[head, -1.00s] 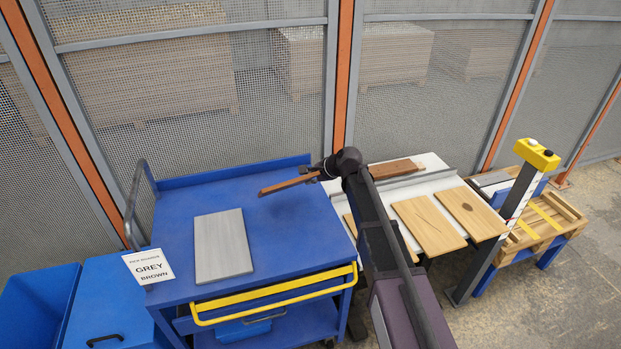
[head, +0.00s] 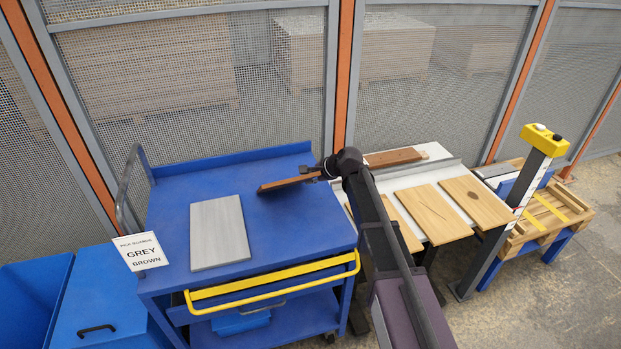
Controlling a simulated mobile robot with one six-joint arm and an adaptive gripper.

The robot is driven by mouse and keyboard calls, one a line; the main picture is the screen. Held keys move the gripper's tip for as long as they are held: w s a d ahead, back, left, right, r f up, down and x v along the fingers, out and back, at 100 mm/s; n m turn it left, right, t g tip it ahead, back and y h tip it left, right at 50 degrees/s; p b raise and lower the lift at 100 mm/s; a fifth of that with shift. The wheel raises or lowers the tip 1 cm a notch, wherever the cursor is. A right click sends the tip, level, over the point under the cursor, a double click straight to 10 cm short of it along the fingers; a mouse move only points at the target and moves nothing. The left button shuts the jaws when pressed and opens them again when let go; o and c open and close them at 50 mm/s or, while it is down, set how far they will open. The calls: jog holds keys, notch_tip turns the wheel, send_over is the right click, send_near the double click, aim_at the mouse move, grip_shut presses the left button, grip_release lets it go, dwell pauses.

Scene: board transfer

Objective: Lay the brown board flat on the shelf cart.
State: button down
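The brown board (head: 283,184) is held by its right end over the blue shelf cart (head: 275,225). It looks thin and seen nearly edge-on, just above the cart top; whether it touches the surface I cannot tell. My gripper (head: 316,173) is shut on the brown board at the cart's right side, its fingers small and partly hidden by my arm. A grey board (head: 219,232) lies flat on the left half of the cart top. A sign reading GREY and BROWN (head: 141,253) stands at the cart's front left corner.
A white table (head: 452,182) right of the cart bears several light wood boards and another brown board (head: 393,157). A yellow-topped post (head: 543,140) stands right. Mesh fencing runs behind. The cart has a raised back edge and left handle (head: 130,185).

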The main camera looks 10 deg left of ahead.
jog(key=shift+f, duration=0.15)
dwell(0.4)
jog(key=c, duration=0.5)
grip_release()
jog(key=shift+c, duration=0.2)
jog(key=shift+r+h+p, duration=0.2)
jog(key=shift+h+p, duration=0.1)
jog(key=shift+p, duration=0.15)
jog(key=shift+p, duration=0.3)
jog(key=shift+r+g+h+p, duration=0.15)
jog(key=shift+g+h+p, duration=0.35)
jog(key=shift+h+p, duration=0.4)
jog(key=shift+d+h, duration=0.1)
jog(key=shift+h, duration=0.3)
jog(key=shift+d, duration=0.1)
